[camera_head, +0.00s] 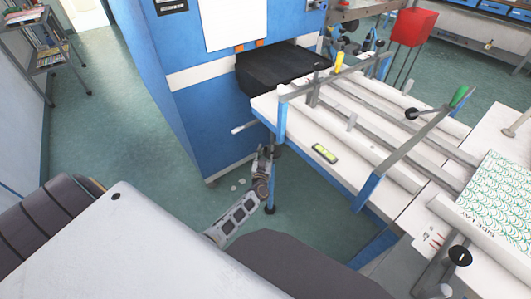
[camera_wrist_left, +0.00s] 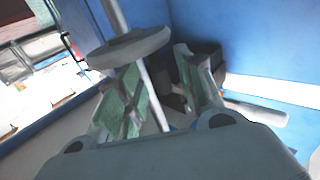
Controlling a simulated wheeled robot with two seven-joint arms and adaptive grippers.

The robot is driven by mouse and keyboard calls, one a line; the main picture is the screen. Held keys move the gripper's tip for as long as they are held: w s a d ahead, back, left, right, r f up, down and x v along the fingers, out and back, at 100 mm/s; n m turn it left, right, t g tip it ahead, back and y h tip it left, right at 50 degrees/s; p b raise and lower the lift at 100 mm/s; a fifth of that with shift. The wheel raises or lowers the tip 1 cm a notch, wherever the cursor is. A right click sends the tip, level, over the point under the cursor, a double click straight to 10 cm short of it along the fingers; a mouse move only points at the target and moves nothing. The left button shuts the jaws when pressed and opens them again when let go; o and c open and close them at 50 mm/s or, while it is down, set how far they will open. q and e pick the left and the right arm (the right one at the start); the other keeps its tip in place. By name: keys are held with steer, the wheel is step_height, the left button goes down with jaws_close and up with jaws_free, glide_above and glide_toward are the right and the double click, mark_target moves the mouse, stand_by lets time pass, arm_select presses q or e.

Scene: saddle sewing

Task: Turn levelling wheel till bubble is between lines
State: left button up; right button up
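The spirit level (camera_head: 324,153), with a yellow-green vial, lies on the near edge of the white table (camera_head: 292,135). The bubble and lines are too small to read. My left gripper (camera_head: 264,153) is below the table's near left corner, beside a table leg. In the left wrist view, a round grey wheel (camera_wrist_left: 130,49) on an upright rod is close to the fingertips. My left gripper (camera_wrist_left: 158,68) is open there, its two green-padded fingers apart, with the thin rod showing between them. I cannot tell whether a finger touches the wheel. My right gripper is not in view.
A big blue machine (camera_head: 205,110) with a black outlet (camera_head: 285,68) stands behind the table's left end. Rails and rollers cross the table, with green (camera_head: 459,96) and yellow (camera_head: 339,61) handles. Open green floor (camera_head: 105,130) lies at the left.

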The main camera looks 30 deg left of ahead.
arm_select(q)
steer(key=v, duration=1.2)
stand_by(0.6)
steer(key=shift+f, duration=0.1)
stand_by(0.4)
